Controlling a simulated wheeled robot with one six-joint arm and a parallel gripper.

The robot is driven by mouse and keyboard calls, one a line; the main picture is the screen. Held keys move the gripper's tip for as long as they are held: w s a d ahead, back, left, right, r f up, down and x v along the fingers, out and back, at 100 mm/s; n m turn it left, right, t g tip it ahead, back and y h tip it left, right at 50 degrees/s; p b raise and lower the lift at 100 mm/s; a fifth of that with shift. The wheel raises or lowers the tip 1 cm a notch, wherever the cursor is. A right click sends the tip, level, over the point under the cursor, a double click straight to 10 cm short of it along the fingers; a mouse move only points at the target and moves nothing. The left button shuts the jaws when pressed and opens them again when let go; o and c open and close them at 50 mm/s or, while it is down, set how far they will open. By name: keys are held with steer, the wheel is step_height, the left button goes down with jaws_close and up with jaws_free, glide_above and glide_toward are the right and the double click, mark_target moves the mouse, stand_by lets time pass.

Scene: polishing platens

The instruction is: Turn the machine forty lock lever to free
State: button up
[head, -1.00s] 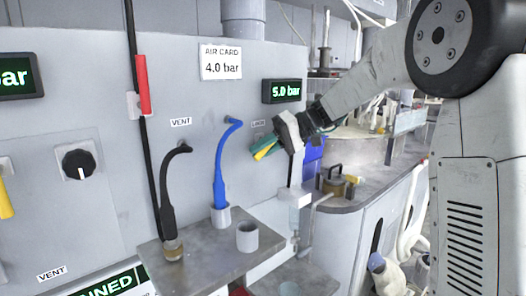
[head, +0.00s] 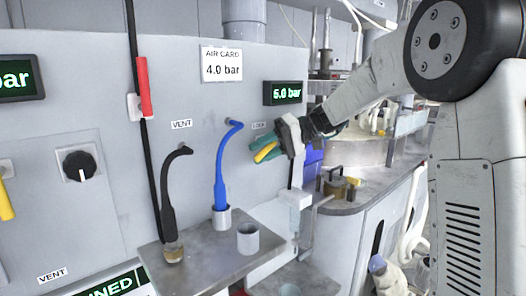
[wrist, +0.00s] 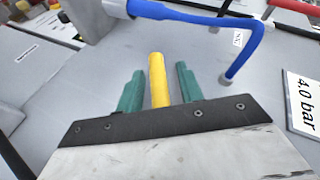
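The yellow lock lever (head: 266,152) sits on the grey panel under a small label that seems to read LOCK (head: 259,125). In the wrist view the lever (wrist: 158,80) stands between the two green fingers of my gripper (wrist: 160,92). A narrow gap shows on each side of it, so the fingers are around the lever and not clamped on it. In the head view my gripper (head: 265,147) reaches the panel from the right, and its fingers partly cover the lever. The lever's pivot is hidden.
A blue bent hose (head: 221,180) stands in a holder just left of my gripper, and a black one (head: 168,200) further left near a VENT label. A grey shelf (head: 205,262) juts out below. A pressure display (head: 285,93) is above. Another yellow handle (head: 5,200) is at far left.

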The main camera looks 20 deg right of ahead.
steer(key=v, duration=0.7)
steer(key=shift+d, duration=0.4)
steer(key=shift+r, duration=0.1)
steer(key=s+a+f+m+h, duration=0.15)
steer(key=s+a+h, duration=0.3)
steer(key=s, duration=0.65)
steer(key=s+d+f+h, duration=0.1)
steer(key=s+f+h, duration=0.2)
steer(key=s, duration=0.5)
steer(key=s+d+f+m+h, duration=0.1)
steer(key=s+f+h, duration=0.2)
steer(key=s+f, duration=0.2)
steer(key=s+d+f+m+t+h, duration=0.1)
steer(key=s+f+h, duration=0.2)
steer(key=s, duration=0.8)
steer(key=shift+f, duration=0.65)
